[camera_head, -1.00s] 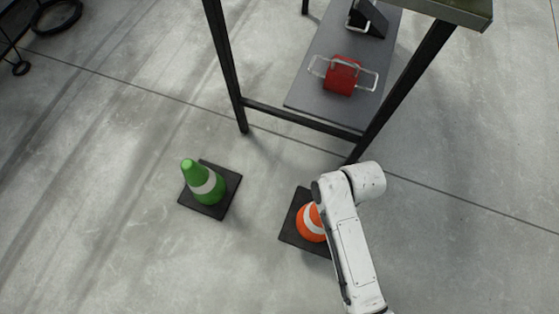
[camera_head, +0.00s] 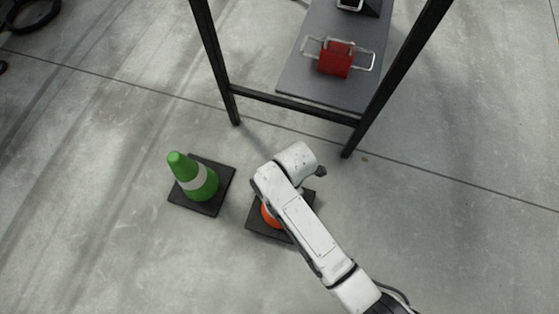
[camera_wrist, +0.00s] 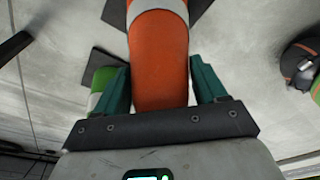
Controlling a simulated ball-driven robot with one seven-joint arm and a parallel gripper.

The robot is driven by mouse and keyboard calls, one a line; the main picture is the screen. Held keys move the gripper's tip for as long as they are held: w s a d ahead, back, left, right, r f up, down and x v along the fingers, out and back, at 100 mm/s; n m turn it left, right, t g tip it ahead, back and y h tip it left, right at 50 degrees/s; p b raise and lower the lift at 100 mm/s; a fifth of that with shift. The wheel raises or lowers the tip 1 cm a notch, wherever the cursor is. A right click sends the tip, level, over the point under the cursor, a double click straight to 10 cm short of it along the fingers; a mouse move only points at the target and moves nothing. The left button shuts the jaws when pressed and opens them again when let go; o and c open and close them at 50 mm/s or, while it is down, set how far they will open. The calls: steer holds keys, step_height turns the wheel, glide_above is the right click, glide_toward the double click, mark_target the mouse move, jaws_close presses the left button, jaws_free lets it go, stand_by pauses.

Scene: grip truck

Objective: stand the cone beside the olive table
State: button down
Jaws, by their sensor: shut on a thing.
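An orange cone with a white band (camera_head: 270,214) on a square black base is mostly covered by my arm in the head view. In the wrist view the orange cone (camera_wrist: 160,60) runs between the two green fingers of my gripper (camera_wrist: 162,85), which is shut on it. I cannot tell whether its base touches the floor. The table (camera_head: 395,82) stands behind it, showing dark legs and a grey lower shelf; its top is out of view. The orange cone is in front of the table's near end, apart from the legs.
A green cone (camera_head: 196,181) on a black base stands just left of the orange cone, with a narrow gap. A red object with wire handles (camera_head: 336,59) lies on the shelf. Black coils lie at the upper left. The floor to the right is clear.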

steer(key=shift+w+a+f+b, duration=0.15)
steer(key=shift+f+b, duration=0.3)
steer(key=shift+f, duration=0.45)
steer(key=shift+a+f+b, duration=0.15)
steer(key=shift+f+b, duration=0.25)
steer(key=shift+f, duration=0.6)
steer(key=shift+c, duration=0.3)
jaws_free()
steer(key=r+p, duration=0.2)
steer(key=r, duration=0.2)
steer(key=d+r+p, duration=0.1)
steer(key=r, duration=0.3)
steer(key=r+p, duration=0.2)
steer(key=r, duration=0.2)
steer(key=shift+w+d+p, duration=0.3)
steer(key=shift+p, duration=0.05)
